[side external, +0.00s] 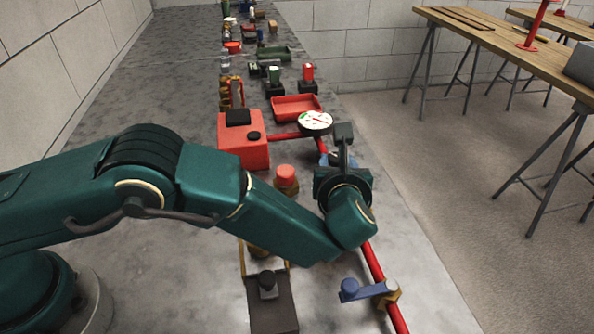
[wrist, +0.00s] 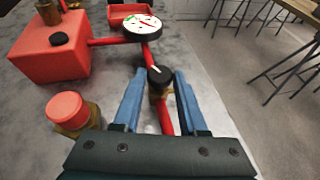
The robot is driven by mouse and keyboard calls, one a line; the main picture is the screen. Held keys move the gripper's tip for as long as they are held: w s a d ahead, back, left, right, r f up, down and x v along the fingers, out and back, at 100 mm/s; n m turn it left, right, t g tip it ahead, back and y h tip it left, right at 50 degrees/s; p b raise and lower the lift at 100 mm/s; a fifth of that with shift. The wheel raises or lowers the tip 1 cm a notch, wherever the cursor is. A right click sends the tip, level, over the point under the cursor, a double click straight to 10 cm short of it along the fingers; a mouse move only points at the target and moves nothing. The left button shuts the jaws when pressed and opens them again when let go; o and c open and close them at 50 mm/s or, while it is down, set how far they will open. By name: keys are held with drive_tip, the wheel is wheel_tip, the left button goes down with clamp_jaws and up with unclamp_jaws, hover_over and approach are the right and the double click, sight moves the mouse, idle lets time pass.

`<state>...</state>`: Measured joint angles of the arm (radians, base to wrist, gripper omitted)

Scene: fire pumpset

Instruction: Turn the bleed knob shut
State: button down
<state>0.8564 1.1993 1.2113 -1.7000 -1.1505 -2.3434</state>
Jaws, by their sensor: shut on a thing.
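The bleed knob (wrist: 160,76), black with a white mark on top, sits on a brass fitting on the red pipe (wrist: 165,118) in the wrist view. My gripper (wrist: 160,80) has its two blue fingers on either side of the knob, shut on it. In the side external view my gripper (side external: 341,158) reaches down over the pipe below the gauge, and the knob is hidden there. The white-faced gauge (side external: 316,122) stands just beyond the gripper; it also shows in the wrist view (wrist: 142,27).
A red pump box (side external: 243,150) and a red-capped brass fitting (side external: 286,177) stand left of the pipe. A blue lever valve (side external: 368,290) sits on the near pipe. A red tray (side external: 297,108) lies beyond. The bench's right strip is bare.

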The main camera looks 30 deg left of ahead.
drive_tip(key=shift+a+r, duration=0.1)
drive_tip(key=shift+r, duration=0.05)
drive_tip(key=shift+m+h, duration=0.3)
drive_tip(key=shift+a+m+t+h, duration=0.3)
drive_tip(key=shift+m+t+h, duration=0.3)
drive_tip(key=shift+m+h, duration=0.35)
drive_tip(key=shift+a+m+h, duration=0.1)
drive_tip(key=shift+m+h, duration=0.75)
drive_tip(key=shift+h, duration=0.3)
drive_tip(key=shift+s, duration=0.1)
drive_tip(key=shift+c, duration=2.3)
unclamp_jaws()
drive_tip(key=shift+s, duration=0.1)
